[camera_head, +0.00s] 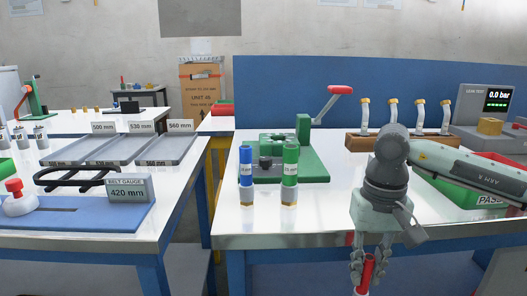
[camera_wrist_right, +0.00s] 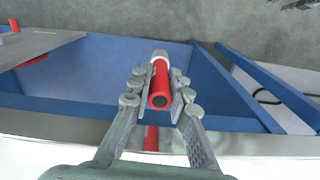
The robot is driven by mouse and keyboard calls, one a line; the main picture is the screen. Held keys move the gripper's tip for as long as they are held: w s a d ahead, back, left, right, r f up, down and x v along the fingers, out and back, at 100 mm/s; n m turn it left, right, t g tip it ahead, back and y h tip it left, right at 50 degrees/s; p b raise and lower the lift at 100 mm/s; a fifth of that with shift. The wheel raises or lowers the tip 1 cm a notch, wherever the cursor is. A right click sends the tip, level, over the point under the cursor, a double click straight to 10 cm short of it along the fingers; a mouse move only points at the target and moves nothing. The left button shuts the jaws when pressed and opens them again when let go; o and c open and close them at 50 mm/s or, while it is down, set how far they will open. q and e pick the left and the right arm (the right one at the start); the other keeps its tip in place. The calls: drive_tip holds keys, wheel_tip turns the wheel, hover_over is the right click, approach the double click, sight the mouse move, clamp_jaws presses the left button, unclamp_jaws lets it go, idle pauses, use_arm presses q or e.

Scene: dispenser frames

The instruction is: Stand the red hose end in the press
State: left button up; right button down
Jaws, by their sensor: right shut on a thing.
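The red hose end (camera_head: 366,276) is a short red tube held low in front of the table's front edge. In the right wrist view the red hose end (camera_wrist_right: 160,84) lies between the fingers, its dark open end toward the camera and a pale metal tip at the far end. My right gripper (camera_head: 370,264) is shut on it; the fingers also show in the right wrist view (camera_wrist_right: 161,90). The green press (camera_head: 305,165) with a red-handled lever stands on the table, up and left of the gripper, apart from it. My left gripper is out of view.
A blue hose end (camera_head: 246,168) and a green hose end (camera_head: 290,167) stand upright before the press. A wooden rack (camera_head: 368,141) with several fittings stands behind my arm. A green PASS bin (camera_head: 463,195) is at right. The table's front between the hose ends and my gripper is clear.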

drive_tip(key=shift+f+n, duration=0.3)
drive_tip(key=shift+f, duration=0.05)
drive_tip(key=shift+f, duration=0.1)
